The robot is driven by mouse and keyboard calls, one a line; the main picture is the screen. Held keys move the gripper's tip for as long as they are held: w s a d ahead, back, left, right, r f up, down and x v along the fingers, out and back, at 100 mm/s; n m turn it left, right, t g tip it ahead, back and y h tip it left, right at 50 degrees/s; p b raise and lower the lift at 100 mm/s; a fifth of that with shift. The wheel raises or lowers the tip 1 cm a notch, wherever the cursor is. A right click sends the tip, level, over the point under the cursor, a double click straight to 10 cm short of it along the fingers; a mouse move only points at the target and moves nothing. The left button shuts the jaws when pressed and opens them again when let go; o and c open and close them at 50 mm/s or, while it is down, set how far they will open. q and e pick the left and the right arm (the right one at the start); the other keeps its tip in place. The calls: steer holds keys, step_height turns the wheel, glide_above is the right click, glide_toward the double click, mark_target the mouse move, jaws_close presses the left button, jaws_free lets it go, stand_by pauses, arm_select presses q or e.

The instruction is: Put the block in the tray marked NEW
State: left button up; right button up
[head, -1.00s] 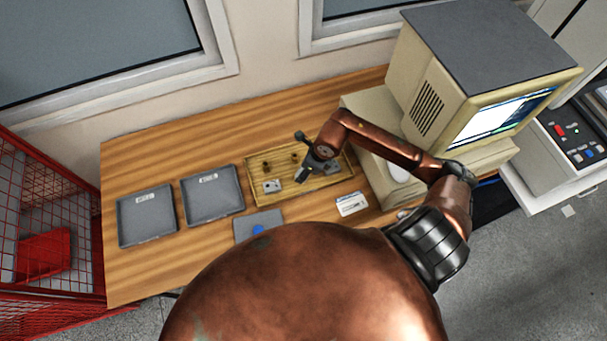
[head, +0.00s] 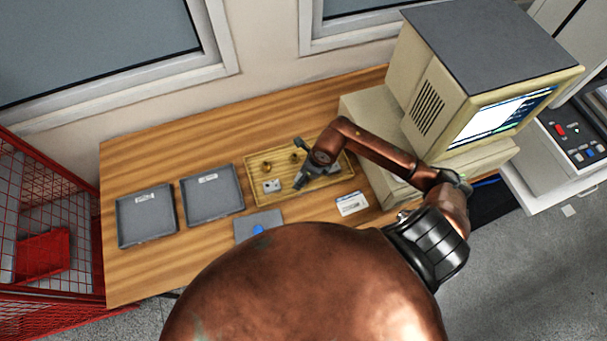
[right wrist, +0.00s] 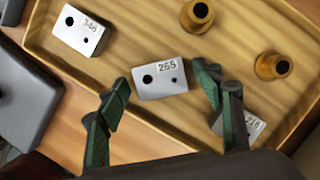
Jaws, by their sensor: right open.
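A grey metal block stamped 265 (right wrist: 160,82) lies in a shallow wooden tray in the right wrist view. My right gripper (right wrist: 163,79) is open, its fingers on either side of this block with gaps showing. In the head view the right gripper (head: 301,173) is low over the wooden tray (head: 328,196). Two grey trays, the left one (head: 146,237) and the right one (head: 213,211), carry small white labels that I cannot read. My left gripper is not in view.
The wooden tray also holds another numbered block (right wrist: 80,29), a partly hidden block (right wrist: 253,127) by the right finger, and brass bushings (right wrist: 272,65). A white card (head: 352,203) and a grey plate (head: 248,221) lie in front. A computer (head: 470,90) stands right.

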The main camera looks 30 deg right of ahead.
steer(key=shift+r, duration=0.1)
steer(key=v, duration=1.2)
steer(key=shift+p, duration=0.45)
steer(key=shift+r, duration=0.15)
